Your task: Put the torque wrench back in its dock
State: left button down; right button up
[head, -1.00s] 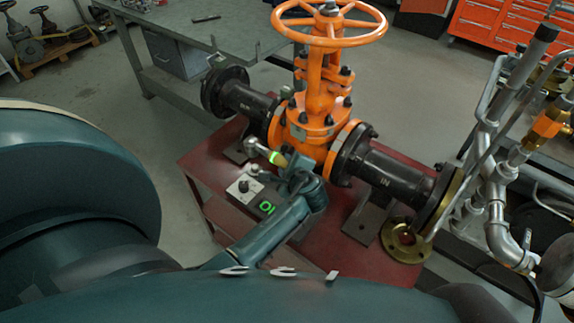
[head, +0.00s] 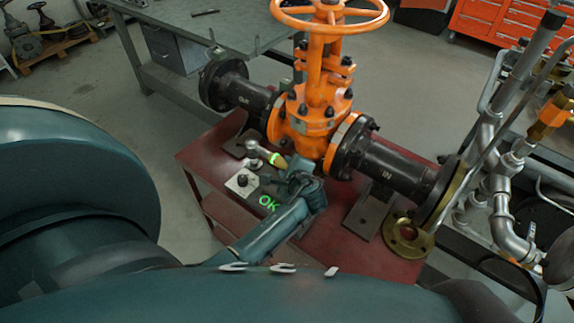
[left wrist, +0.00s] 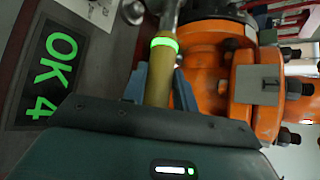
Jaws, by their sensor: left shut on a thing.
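The torque wrench (head: 278,160) has a tan handle with a glowing green ring and a metal head. My left gripper (head: 286,172) is shut on its handle, beside the orange gate valve. In the left wrist view the two fingers (left wrist: 158,92) stand either side of the handle (left wrist: 159,72), just below the green ring. The wrench's far end is cut off there. A pale plate with a dark knob (head: 242,182) lies on the red bench beside the wrench; I cannot tell whether it is the dock. My right gripper is not in view.
The orange gate valve (head: 312,118) with black flanged pipes stands close behind the gripper. A dark display (left wrist: 46,75) reads "OK 4" in green. A brass flange (head: 408,238) lies at the right of the red bench (head: 375,262). Grey pipework (head: 497,215) stands farther right.

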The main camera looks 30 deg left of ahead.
pick_arm(q)
jog(key=shift+w+f+b, duration=0.1)
jog(key=shift+f+b, duration=0.55)
jog(key=shift+f, duration=0.25)
jog(key=shift+f+b, duration=0.6)
jog(key=shift+f, duration=0.25)
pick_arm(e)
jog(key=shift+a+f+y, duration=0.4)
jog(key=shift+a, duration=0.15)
